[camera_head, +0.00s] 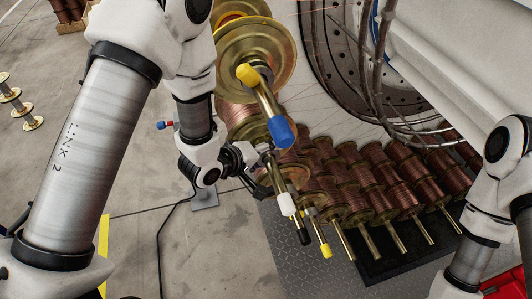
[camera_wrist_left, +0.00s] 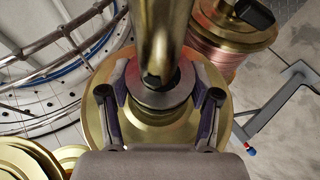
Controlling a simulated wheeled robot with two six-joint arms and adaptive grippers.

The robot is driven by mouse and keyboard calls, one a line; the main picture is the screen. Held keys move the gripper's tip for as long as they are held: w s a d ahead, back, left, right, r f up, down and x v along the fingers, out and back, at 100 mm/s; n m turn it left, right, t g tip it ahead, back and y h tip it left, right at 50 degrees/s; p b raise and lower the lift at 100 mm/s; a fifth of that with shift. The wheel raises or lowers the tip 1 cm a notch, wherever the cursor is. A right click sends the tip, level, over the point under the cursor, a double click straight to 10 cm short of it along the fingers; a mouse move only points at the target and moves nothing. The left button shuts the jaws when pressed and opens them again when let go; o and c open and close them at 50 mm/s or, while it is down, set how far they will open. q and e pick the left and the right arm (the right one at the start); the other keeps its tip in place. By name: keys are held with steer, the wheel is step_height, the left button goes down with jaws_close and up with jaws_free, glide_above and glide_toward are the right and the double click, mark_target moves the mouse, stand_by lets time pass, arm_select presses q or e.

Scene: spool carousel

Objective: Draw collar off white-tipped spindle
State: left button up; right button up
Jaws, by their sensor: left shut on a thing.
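The white-tipped spindle (camera_head: 278,184) is a brass rod slanting down from the carousel, with its white tip (camera_head: 286,205) at the lower end. My left gripper (camera_head: 267,157) is at its upper part, beside the carousel. In the left wrist view the gripper (camera_wrist_left: 164,102) is shut on the grey collar (camera_wrist_left: 158,98), one finger on each side. The collar is around the brass spindle (camera_wrist_left: 158,35), in front of a brass spool flange (camera_wrist_left: 104,142). The white tip is out of the left wrist view. My right gripper is outside both views.
Copper spools (camera_head: 385,180) stand in rows behind on a dark rack.

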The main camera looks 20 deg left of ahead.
mark_target(274, 184)
arm_select(q)
steer(key=shift+s+d, duration=0.6)
steer(key=shift+s, duration=0.3)
steer(key=shift+s+d, duration=0.55)
steer(key=shift+s, duration=0.35)
steer(key=shift+s+d+r+p, duration=0.15)
steer(key=shift+s+d+p, duration=0.35)
steer(key=shift+s+d, duration=0.35)
steer(key=shift+s+d+p, duration=0.25)
steer(key=shift+s+p, duration=0.1)
steer(key=shift+s, duration=0.45)
steer(key=shift+s+d, duration=0.2)
steer(key=shift+s, duration=0.05)
